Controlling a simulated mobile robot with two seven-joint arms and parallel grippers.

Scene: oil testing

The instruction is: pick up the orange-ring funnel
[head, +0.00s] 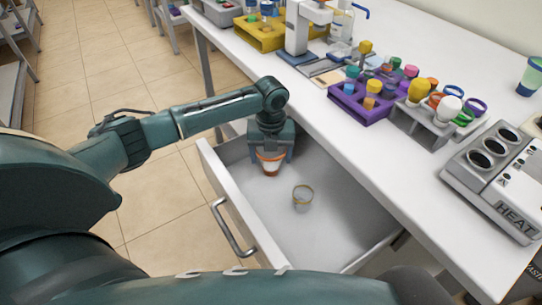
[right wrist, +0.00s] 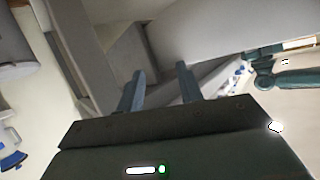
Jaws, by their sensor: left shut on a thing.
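The orange-ring funnel (head: 271,166) is in the open drawer (head: 335,232) in the head view, at the drawer's far left end. It is whitish with an orange rim on top. My left gripper (head: 270,153) points down over it and is shut on it near the rim. I cannot tell whether the funnel touches the drawer floor. The gripper hides part of the funnel. My right gripper (right wrist: 160,83) shows in the right wrist view with its two fingers apart and nothing between them.
The drawer's front wall and handle (head: 232,230) stand out from the bench (head: 300,110). On the bench are a purple rack (head: 362,108), a funnel rack (head: 425,127) and a heater (head: 495,180).

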